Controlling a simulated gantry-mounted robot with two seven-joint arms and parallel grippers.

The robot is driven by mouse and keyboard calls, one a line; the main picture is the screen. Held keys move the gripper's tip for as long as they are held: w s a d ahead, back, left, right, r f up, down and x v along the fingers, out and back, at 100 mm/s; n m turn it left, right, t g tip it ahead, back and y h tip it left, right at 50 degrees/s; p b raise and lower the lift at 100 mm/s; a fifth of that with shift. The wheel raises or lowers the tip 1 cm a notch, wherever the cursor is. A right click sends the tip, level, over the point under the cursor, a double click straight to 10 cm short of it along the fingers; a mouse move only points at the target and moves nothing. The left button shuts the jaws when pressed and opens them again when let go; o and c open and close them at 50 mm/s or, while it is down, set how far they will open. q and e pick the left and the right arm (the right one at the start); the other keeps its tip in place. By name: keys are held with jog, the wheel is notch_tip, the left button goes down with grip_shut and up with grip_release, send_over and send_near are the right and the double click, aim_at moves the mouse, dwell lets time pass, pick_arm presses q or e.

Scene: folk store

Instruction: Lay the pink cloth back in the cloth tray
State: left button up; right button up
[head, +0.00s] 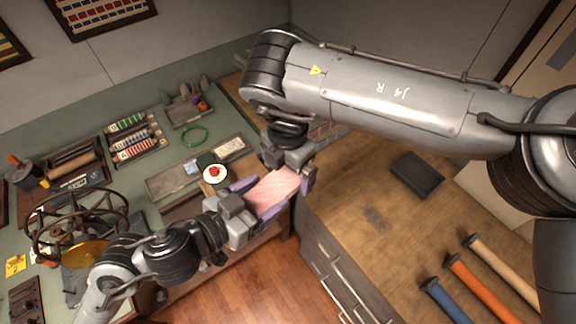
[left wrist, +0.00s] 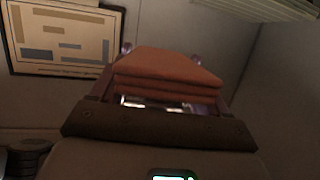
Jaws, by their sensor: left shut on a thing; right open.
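The pink cloth (head: 275,187) is a folded pad held up in the air in front of the bench in the head view. My left gripper (head: 257,199) is shut on its near end. In the left wrist view the cloth (left wrist: 165,72) shows as a dim, reddish stack of folds between the fingers. My right gripper (head: 289,172) is open at the far end of the cloth; I cannot tell whether it touches it.
A white dish with a red item (head: 215,174) sits by the tray. A green ring (head: 195,136), a rack of tubes (head: 133,142) and a spoked wheel (head: 78,225) stand on the bench. A wooden counter (head: 375,218) with a dark block (head: 417,175) is at right.

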jog(key=c, duration=0.9)
pick_arm(q)
jog(key=o, duration=1.1)
jog(key=shift+d, duration=0.1)
pick_arm(e)
jog(key=shift+c, duration=1)
pick_arm(q)
jog(key=shift+r, duration=0.15)
